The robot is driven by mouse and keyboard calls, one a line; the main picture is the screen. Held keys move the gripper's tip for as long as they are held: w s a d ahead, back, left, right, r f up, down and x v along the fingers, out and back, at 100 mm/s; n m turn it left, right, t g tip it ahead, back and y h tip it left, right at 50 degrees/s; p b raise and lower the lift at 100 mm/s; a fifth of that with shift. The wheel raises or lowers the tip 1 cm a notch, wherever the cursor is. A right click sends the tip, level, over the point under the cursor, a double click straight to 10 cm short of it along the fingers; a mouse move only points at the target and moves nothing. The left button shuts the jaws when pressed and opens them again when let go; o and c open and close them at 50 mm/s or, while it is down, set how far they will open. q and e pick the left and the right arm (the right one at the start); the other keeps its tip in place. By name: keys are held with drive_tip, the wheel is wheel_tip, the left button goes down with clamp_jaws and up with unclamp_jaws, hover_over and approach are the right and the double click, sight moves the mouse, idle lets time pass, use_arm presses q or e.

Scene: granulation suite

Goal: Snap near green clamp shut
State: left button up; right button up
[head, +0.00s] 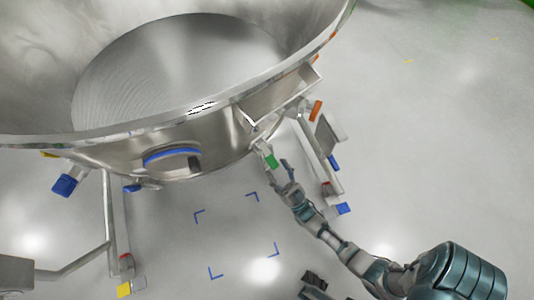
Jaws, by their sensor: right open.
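The near green clamp (271,161) is a small green handle on a grey metal fitting at the lower right side of the large steel bowl (215,135). My right gripper (285,174) reaches up from the lower right and is open. Its fingertips are just right of and below the green handle, with nothing seen between them. I cannot tell whether the fingers touch the handle or whether the clamp is fully open. My left gripper is not in view.
An orange handle (316,110) sits farther up the bowl's right side. A blue-edged round port (172,155) is on the bowl's front. Wheeled legs stand left (115,220) and right (318,160). Blue corner marks (199,217) lie on clear floor.

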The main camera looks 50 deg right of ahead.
sight(268, 156)
drive_tip(key=x, duration=0.6)
drive_tip(key=shift+a+b, duration=0.2)
drive_tip(key=shift+b, duration=0.1)
drive_tip(key=shift+w+d+r, duration=0.15)
drive_tip(key=shift+w+r, duration=0.1)
drive_tip(key=shift+r, duration=0.05)
clamp_jaws()
